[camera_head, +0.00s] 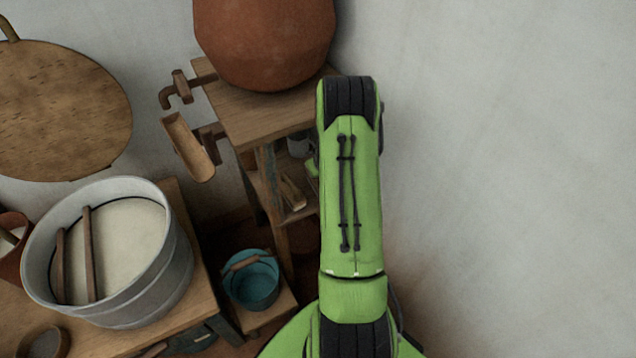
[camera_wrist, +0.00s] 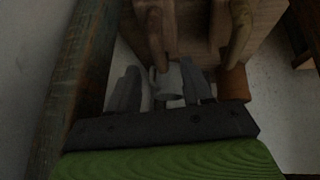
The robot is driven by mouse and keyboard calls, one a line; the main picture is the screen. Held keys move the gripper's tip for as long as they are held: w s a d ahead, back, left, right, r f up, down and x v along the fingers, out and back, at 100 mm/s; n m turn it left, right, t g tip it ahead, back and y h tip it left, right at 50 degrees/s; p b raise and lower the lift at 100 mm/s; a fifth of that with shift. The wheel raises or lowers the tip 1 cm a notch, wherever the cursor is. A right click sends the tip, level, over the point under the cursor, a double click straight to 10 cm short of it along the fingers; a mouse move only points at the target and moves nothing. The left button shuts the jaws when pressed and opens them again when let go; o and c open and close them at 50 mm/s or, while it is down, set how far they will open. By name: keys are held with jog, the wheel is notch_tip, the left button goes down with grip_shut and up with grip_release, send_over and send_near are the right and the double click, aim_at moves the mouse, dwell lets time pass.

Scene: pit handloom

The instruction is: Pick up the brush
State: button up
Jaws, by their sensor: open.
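I cannot pick out the brush with certainty. In the head view a pale wooden piece (camera_head: 292,194) lies on the lower shelf of the wooden stand, partly dark; I cannot tell if it is the brush. My green arm reaches toward the stand and hides its right side and most of my gripper. In the dark wrist view my gripper (camera_wrist: 161,86) is open, with grey fingers apart. A pale mug-like thing (camera_wrist: 170,80) shows between or beyond them; I cannot tell the distance. Two blurred wooden pieces show above the fingers.
The stand's top (camera_head: 270,115) bears a big clay pot (camera_head: 265,40). A small grey vessel (camera_head: 298,145) sits under that top. An orange-brown thing (camera_wrist: 233,83) is right of the fingers. A teal bucket (camera_head: 251,280) and a metal tub (camera_head: 170,270) stand to the left. Bare wall is at right.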

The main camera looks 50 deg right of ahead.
jog(key=b+x, duration=0.2)
jog(key=x, duration=0.3)
jog(key=shift+w+d+f, duration=0.2)
jog(key=shift+w+d, duration=0.05)
jog(key=shift+w, duration=0.05)
jog(key=shift+r, duration=0.15)
grip_shut()
